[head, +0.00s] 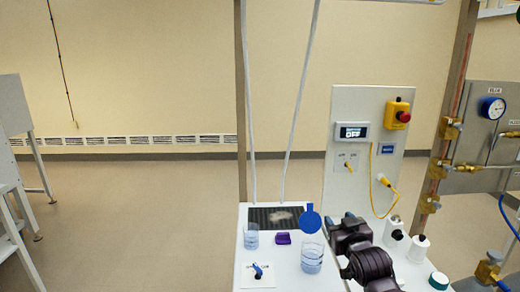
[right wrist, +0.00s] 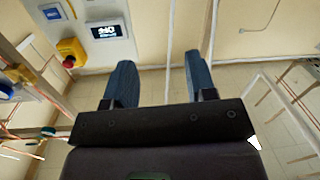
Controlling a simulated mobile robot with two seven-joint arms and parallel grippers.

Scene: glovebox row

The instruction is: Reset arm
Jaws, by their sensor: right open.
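My right gripper (head: 349,218) reaches in from the bottom of the head view, over the right part of the white bench. Its two blue fingers stand apart in the right wrist view (right wrist: 158,72), with nothing between them. It is open and empty. In the head view a clear beaker (head: 312,261) and a blue round paddle-like piece (head: 310,219) are to the left of the gripper. My left gripper is not in view.
The white bench (head: 281,276) carries a purple block (head: 283,238), another beaker (head: 251,238), a dark grate (head: 265,217) and white bottles (head: 418,246). Behind stands a panel with a display (head: 352,132) and emergency button (head: 399,113).

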